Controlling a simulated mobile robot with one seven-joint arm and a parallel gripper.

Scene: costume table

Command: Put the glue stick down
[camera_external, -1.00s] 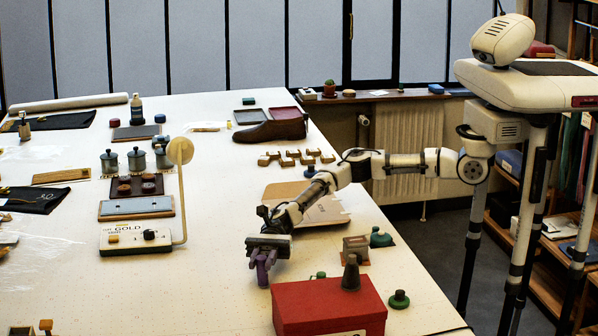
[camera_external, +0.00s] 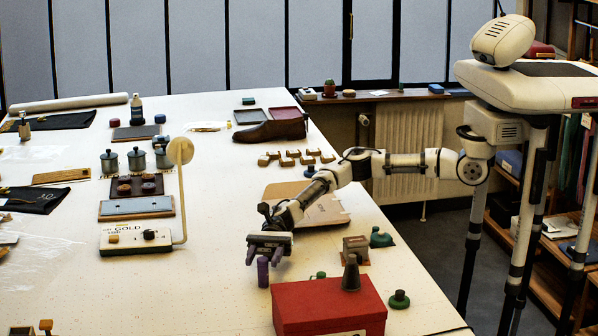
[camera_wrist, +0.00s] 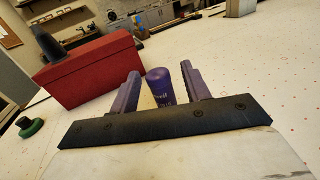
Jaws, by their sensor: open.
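The glue stick (camera_external: 263,272) is a small purple cylinder standing upright on the white table, left of the red box. It also shows in the wrist view (camera_wrist: 160,88), with pale lettering on its side. My gripper (camera_external: 266,256) is open around it, one finger on each side.
A red box (camera_external: 328,308) with a dark cone (camera_external: 351,273) on top stands close on the right. A green knobbed piece (camera_external: 399,299) sits beyond it. A white GOLD device (camera_external: 135,240) with a lamp-like arm stands to the left. The table (camera_external: 200,290) between is clear.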

